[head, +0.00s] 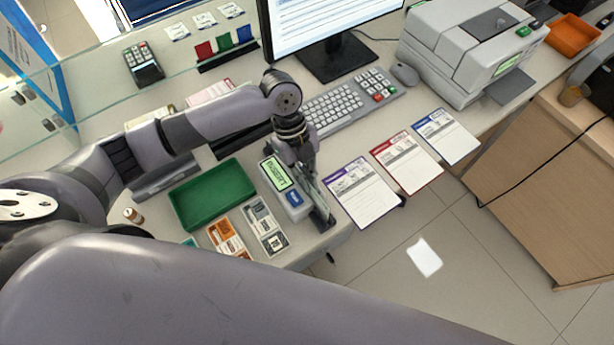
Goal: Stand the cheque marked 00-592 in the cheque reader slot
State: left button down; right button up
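A grey device with a lit green display and a blue label, apparently the cheque reader (290,200), sits near the counter's front edge. My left gripper (322,214) points down at its right side and hides part of it, including any slot there. I cannot tell whether the fingers touch the device, are open or shut, or hold anything. No cheque marked 00-592 can be made out; printed numbers are too small to read. My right gripper is not in view.
A green tray (212,193) lies left of the device, with an orange-and-white card (228,238) and a grey-and-white card (265,227) in front. Purple (362,193), red (407,162) and blue (447,136) headed forms lie to the right. A keyboard (335,107) is behind.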

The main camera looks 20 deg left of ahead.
pick_arm(q)
jog(key=shift+f, duration=0.2)
jog(key=c, duration=2.3)
grip_release()
jog(key=o, duration=0.6)
notch_tip(320, 180, up, 7)
jog(key=p, duration=0.7)
jog(key=shift+r, duration=0.1)
jog(key=shift+s, duration=0.1)
